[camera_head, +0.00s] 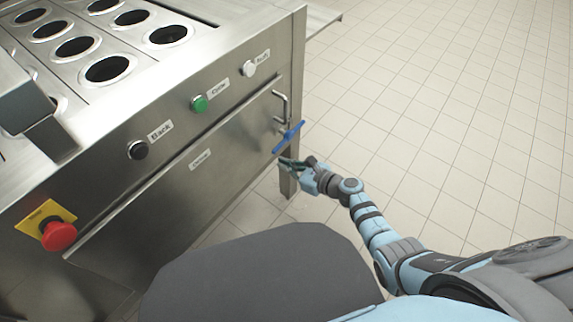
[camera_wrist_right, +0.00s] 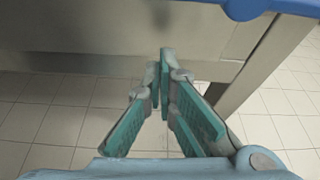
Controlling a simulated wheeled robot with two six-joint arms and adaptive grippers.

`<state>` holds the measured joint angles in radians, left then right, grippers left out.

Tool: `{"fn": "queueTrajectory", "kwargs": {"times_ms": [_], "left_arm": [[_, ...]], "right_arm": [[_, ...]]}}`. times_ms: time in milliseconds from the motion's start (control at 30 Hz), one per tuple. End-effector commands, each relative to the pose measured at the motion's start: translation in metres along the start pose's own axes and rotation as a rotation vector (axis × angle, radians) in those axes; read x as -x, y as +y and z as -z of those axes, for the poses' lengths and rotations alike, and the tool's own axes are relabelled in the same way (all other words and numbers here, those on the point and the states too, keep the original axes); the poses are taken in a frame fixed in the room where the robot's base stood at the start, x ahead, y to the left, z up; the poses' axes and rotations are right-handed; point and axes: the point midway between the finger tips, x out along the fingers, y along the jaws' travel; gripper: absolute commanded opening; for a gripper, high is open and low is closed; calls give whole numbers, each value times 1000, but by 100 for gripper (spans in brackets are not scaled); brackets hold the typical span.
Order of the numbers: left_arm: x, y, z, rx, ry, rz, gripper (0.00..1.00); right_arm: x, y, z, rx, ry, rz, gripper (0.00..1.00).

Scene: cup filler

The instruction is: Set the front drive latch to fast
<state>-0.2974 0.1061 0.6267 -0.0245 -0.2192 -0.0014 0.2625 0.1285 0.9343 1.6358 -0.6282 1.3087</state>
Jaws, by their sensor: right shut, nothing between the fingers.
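The blue latch handle (camera_head: 289,138) is a slanted bar on the right end of the machine's front panel, below a metal pull handle (camera_head: 281,106). Part of a blue piece (camera_wrist_right: 258,8) also shows at the top right of the right wrist view. My right gripper (camera_head: 286,163) is just below the latch's lower end, near the panel's bottom edge. In the wrist view its teal fingers (camera_wrist_right: 165,55) meet at the tips with nothing between them. I cannot tell from the head view whether it touches the latch. My left gripper is not in view.
The steel machine (camera_head: 150,185) fills the left, with round cup holes (camera_head: 108,69) on top. Its front has a green button (camera_head: 199,103), a black knob (camera_head: 138,150), a white knob (camera_head: 249,68) and a red emergency button (camera_head: 58,235). The tiled floor (camera_head: 440,110) on the right is clear.

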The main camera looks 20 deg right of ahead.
Motion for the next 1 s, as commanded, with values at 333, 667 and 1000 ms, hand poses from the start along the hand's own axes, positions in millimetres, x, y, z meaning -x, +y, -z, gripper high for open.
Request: {"fn": "queueTrajectory", "kwargs": {"times_ms": [333, 667, 1000], "left_arm": [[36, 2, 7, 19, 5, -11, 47], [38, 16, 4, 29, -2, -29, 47], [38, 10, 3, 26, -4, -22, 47]], "right_arm": [[82, -2, -2, 0, 2, 0, 0], [100, -2, 1, 0, 1, 0, 0], [100, -2, 1, 0, 0, 0, 0]]}}
